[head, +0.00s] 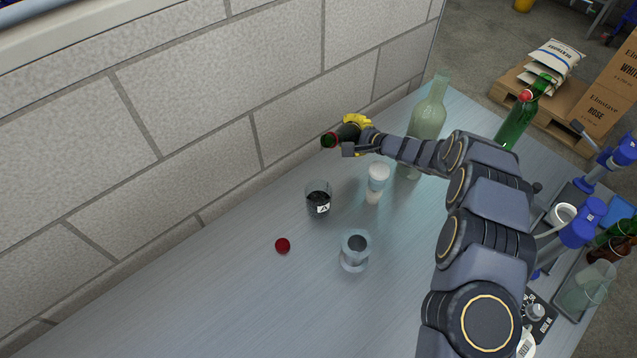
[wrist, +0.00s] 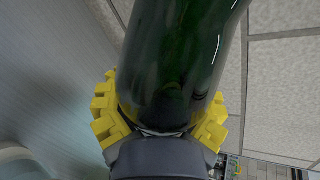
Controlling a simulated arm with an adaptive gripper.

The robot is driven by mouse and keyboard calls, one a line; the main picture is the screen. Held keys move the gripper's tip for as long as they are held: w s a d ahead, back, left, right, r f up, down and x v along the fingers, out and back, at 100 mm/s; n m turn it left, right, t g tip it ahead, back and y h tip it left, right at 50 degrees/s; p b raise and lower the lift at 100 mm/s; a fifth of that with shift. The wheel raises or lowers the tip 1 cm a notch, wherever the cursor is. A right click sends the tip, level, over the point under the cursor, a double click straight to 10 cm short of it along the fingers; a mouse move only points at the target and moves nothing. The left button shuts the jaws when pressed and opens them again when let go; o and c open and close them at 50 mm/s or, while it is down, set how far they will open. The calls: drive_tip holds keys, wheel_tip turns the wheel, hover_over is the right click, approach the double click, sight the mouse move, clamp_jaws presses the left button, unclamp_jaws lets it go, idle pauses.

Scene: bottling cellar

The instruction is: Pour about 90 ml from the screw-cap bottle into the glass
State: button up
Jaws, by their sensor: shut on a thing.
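My gripper (head: 352,126), with yellow finger pads, is shut on a dark green bottle (head: 345,133) and holds it in the air, tipped far over. In the wrist view the green bottle body (wrist: 178,65) fills the middle between the yellow fingers (wrist: 160,120). The tumbler (head: 311,190) stands upright on the table with dark contents and a small white label. I see no stream between bottle and tumbler. A red cap (head: 282,245) lies on the table.
A tall pale bottle (head: 427,115) stands behind my arm. A block wall (head: 190,100) runs along the back. The table's left front (head: 200,310) is clear.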

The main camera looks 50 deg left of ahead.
sight(338, 139)
drive_tip(key=shift+s+d+r+m+g, duration=0.1)
drive_tip(key=shift+s+d+m+g, duration=0.15)
drive_tip(key=shift+s+m+g, duration=0.3)
drive_tip(key=shift+s+d+r+m+g+h+p, duration=0.15)
drive_tip(key=shift+s+r+m+g, duration=0.2)
drive_tip(key=shift+r, duration=0.2)
drive_tip(key=shift+s+d+r+m+g+h+p, duration=0.1)
drive_tip(key=shift+s+r+m+g+h+p, duration=0.1)
drive_tip(key=shift+s+r+m, duration=0.3)
drive_tip(key=shift+m+g, duration=0.3)
drive_tip(key=shift+g, duration=0.1)
drive_tip(key=shift+s+d+r+m+g+p, duration=0.1)
drive_tip(key=shift+s+m+g+p, duration=0.15)
drive_tip(key=shift+m+g, duration=0.25)
drive_tip(key=shift+s+d+r+m+g+p, duration=0.15)
drive_tip(key=shift+m+g+p, duration=0.2)
drive_tip(key=shift+m, duration=0.25)
drive_tip(key=shift+s+d+f+m+g, duration=0.1)
drive_tip(key=shift+s+m+g, duration=0.4)
drive_tip(key=shift+m, duration=0.3)
drive_tip(key=shift+w, duration=0.1)
